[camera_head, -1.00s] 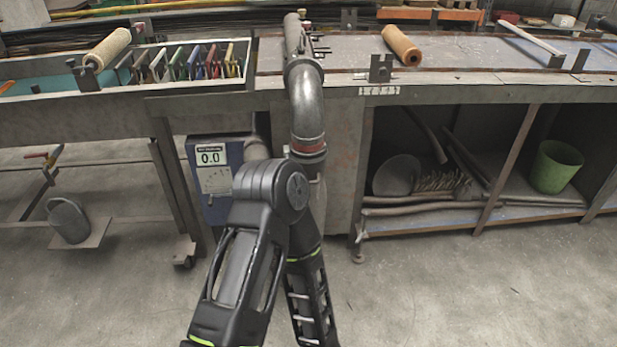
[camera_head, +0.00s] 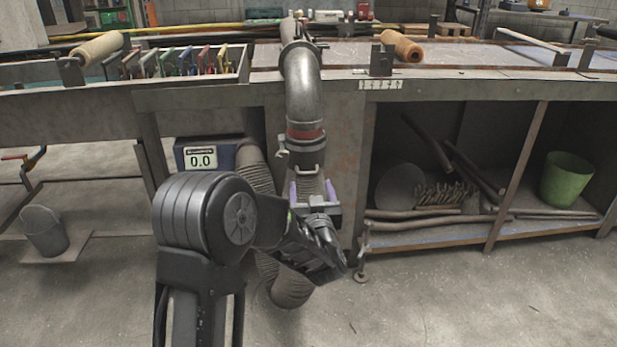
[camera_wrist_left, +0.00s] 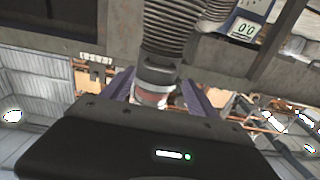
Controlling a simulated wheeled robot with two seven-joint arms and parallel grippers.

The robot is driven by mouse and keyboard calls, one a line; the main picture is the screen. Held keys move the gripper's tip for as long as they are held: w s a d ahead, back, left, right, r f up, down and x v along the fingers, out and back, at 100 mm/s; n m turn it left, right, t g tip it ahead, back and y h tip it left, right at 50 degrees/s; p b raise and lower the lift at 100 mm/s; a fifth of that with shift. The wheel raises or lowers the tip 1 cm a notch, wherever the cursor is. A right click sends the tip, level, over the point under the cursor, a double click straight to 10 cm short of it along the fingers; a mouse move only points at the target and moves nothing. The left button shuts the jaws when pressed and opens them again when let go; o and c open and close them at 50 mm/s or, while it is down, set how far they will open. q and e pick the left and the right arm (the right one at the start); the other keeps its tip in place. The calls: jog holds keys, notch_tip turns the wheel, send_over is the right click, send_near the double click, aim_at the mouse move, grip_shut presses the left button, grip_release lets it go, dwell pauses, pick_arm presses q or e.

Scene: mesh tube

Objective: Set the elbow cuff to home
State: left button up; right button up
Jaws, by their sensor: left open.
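The grey metal elbow pipe (camera_head: 302,80) bends down over the bench's front edge. A grey cuff (camera_head: 306,153) with a small latch at its left sits at its lower end, just below a red band (camera_head: 305,131). The ribbed hose (camera_head: 256,170) hangs under the bench. My left gripper (camera_head: 313,190) is open, its purple fingers pointing up just below the cuff, one on each side of the hose line. In the left wrist view, the cuff (camera_wrist_left: 158,72) and ribbed hose (camera_wrist_left: 170,28) show between the open fingers (camera_wrist_left: 158,95); contact cannot be told. My right gripper is not in view.
A meter box (camera_head: 203,157) reading 0.0 hangs left of the hose. The bench (camera_head: 430,90) spans the scene, with a tan roll (camera_head: 401,46) on top. A lower shelf (camera_head: 420,230) with rods and a green bucket (camera_head: 566,179) lies right. The floor in front is open.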

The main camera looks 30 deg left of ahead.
aim_at(309, 174)
pick_arm(q)
jog(key=shift+w+f, duration=0.1)
jog(key=x, duration=0.7)
jog(key=shift+w+a+b, duration=0.2)
jog(key=shift+w+b, duration=0.1)
jog(key=shift+d, duration=0.1)
grip_shut()
dwell(0.6)
